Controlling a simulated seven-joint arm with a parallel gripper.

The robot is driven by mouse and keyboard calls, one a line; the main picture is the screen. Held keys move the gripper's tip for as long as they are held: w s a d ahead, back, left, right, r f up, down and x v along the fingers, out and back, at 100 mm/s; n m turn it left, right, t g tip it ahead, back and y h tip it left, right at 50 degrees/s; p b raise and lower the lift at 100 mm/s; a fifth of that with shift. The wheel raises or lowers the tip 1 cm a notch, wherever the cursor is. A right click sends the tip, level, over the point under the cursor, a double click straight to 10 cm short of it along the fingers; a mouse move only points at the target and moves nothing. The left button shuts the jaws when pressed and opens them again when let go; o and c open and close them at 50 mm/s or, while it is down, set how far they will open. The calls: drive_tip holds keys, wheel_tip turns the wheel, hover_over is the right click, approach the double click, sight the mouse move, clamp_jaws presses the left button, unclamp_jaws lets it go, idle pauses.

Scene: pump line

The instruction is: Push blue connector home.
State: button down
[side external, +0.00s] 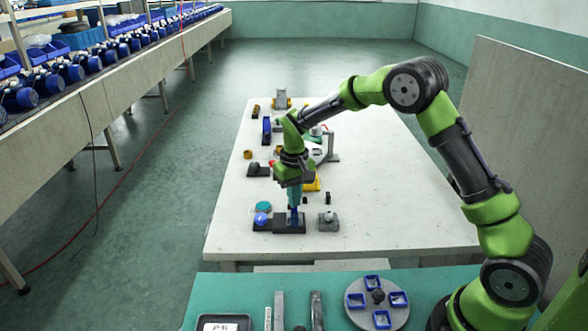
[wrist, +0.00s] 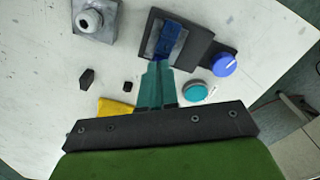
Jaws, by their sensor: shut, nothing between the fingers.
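The blue connector (wrist: 170,42) stands in a slot in the dark block (wrist: 194,58) in the wrist view. In the side view its blue top (side external: 294,217) shows just under my fingertips, and the dark block (side external: 272,226) sits at the near left of the white table. My gripper (wrist: 157,68) has teal fingers that are shut with nothing between them. In the side view my gripper (side external: 294,206) points down over the connector, its tips at or touching the connector's top. I cannot tell how deep the connector sits.
A blue knob (wrist: 222,64) stands beside the block, near a teal disc (wrist: 198,91). A grey fixture (wrist: 92,20) stands on the other side. A yellow part (wrist: 116,107) lies near my fingers. The white table's right side (side external: 400,200) is clear.

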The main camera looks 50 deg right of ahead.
drive_tip(key=shift+r, duration=3.5)
drive_tip(key=shift+w, duration=0.1)
